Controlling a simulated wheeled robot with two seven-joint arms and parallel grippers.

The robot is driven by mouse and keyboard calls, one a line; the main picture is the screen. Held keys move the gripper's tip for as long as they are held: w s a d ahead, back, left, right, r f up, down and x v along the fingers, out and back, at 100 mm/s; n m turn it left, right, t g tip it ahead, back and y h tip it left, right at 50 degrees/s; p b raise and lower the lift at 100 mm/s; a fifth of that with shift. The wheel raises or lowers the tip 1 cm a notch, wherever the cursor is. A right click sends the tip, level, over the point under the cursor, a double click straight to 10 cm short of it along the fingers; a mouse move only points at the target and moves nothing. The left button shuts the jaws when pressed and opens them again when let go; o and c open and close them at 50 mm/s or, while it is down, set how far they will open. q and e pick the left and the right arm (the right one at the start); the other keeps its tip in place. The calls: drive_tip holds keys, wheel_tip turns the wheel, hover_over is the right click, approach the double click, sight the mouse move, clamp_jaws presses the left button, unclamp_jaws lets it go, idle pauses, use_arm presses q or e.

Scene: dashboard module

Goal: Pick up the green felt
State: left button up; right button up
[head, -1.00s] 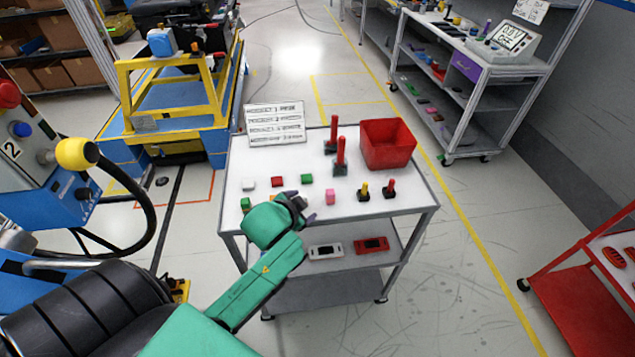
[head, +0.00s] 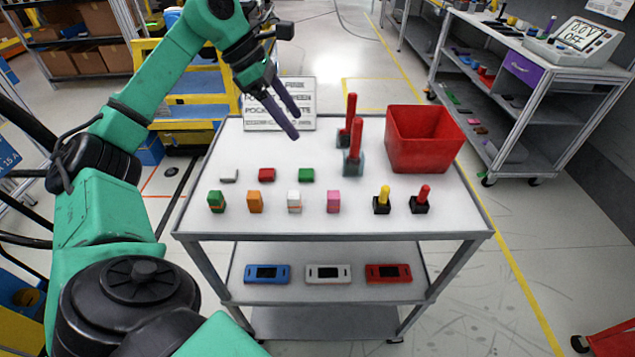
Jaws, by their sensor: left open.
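A flat green piece (head: 306,175) lies on the white top of the cart, at the right end of a back row with a red piece (head: 266,174) and a white piece (head: 229,176). I cannot tell from looks alone which green piece is felt. My left gripper (head: 296,126) is open and empty, raised above the back of the cart, its dark fingers pointing down and right. It is apart from both green pieces. My right gripper is not in view.
Orange (head: 255,202), white (head: 294,201) and pink (head: 334,202) blocks and two small knobbed pieces share the front row. Two tall red-handled pieces (head: 353,160) and a red bin (head: 424,140) stand behind, right. A sign (head: 297,123) stands at the back edge.

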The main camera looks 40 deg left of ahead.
use_arm(q)
drive_tip(key=s+a+g+y, duration=0.1)
drive_tip(key=s+a, duration=0.1)
drive_tip(key=a, duration=0.1)
drive_tip(key=b, duration=0.3)
approach(305, 173)
drive_tip(key=shift+s+f, duration=0.2)
drive_tip(key=shift+f, duration=0.25)
drive_tip(key=x, duration=0.7)
drive_tip(key=shift+w+d+f, duration=0.1)
drive_tip(key=shift+w, duration=0.3)
clamp_jaws()
